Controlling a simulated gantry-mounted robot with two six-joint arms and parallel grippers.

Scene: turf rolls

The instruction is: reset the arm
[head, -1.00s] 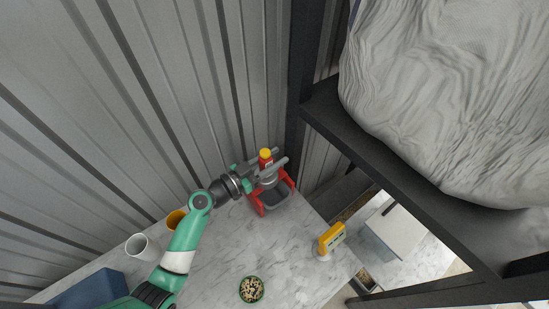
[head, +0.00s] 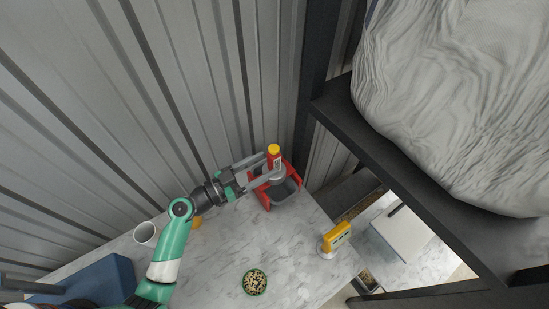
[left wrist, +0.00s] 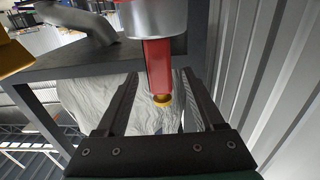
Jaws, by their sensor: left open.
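My right gripper is in neither view.
A white cup (head: 145,233), a blue box (head: 100,280), a green bowl of small pieces (head: 254,282) and a yellow device (head: 336,237) are on the marble counter (head: 210,265). A yellow item is partly behind my arm. A dark shelf (head: 400,170) holds a large grey bundle (head: 450,100).

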